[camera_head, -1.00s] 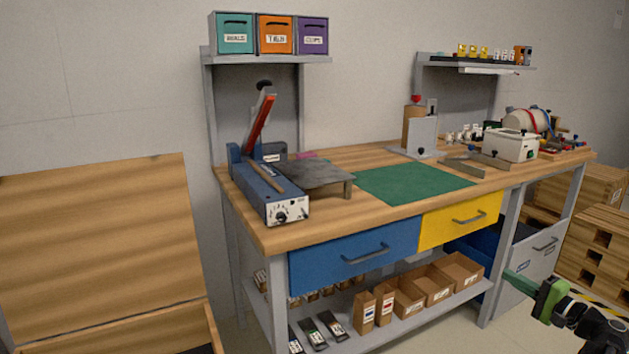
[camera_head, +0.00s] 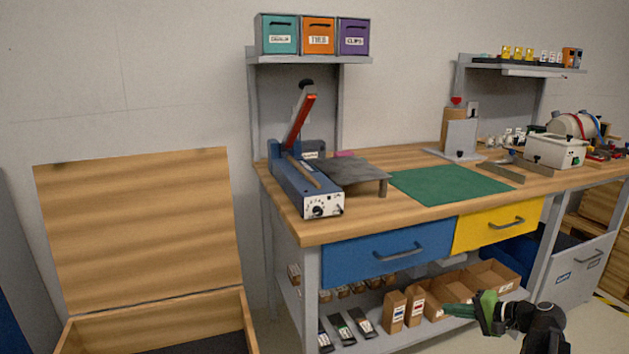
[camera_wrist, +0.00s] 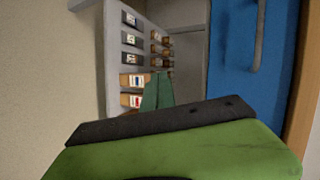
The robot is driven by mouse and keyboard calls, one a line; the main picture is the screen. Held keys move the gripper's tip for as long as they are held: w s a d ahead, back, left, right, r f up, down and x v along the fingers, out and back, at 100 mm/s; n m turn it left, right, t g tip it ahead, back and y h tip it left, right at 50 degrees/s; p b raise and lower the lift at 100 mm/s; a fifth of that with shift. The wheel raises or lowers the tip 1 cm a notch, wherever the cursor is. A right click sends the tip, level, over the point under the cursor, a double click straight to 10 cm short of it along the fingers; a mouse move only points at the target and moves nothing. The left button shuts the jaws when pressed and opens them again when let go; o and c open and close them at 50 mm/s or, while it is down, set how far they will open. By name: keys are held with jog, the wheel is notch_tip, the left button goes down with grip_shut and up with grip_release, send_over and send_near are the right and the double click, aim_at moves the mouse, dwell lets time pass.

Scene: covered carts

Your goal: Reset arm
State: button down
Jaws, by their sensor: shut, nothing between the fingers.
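My gripper (camera_head: 468,310) is at the lower right of the head view, in front of the workbench's lower shelf. Its green fingers point left and are shut with nothing between them. In the wrist view my gripper (camera_wrist: 157,92) shows green fingertips together, pointing toward the shelf with the small boxes. The blue drawer (camera_wrist: 233,60) stands to the right of the fingertips there. The fingers appear apart from the bench and the boxes.
The workbench (camera_head: 300,228) carries a blue sealer (camera_head: 305,185) and a green mat (camera_head: 450,185). Below are the blue drawer (camera_head: 385,252), the yellow drawer (camera_head: 490,232) and cardboard boxes (camera_head: 395,308). An open wooden chest (camera_head: 140,230) stands left.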

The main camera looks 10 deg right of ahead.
jog(key=s+a+f+n+g+h, duration=0.2)
jog(key=a+f+n+g, duration=0.15)
jog(key=a, duration=0.75)
jog(key=s+a+f+n+g+h, duration=0.1)
jog(key=a+f+n+g+h, duration=0.3)
jog(key=a, duration=0.7)
jog(key=s+a+f+n+g+h, duration=0.1)
jog(key=s+a+f+n+g, duration=0.15)
jog(key=a+f, duration=0.55)
notch_tip(320, 180, up, 37)
jog(key=a+p, duration=0.2)
jog(key=p, duration=3.2)
jog(key=shift+w+a+n+p, duration=0.3)
jog(key=shift+w+a+p, duration=0.05)
jog(key=shift+p, duration=0.05)
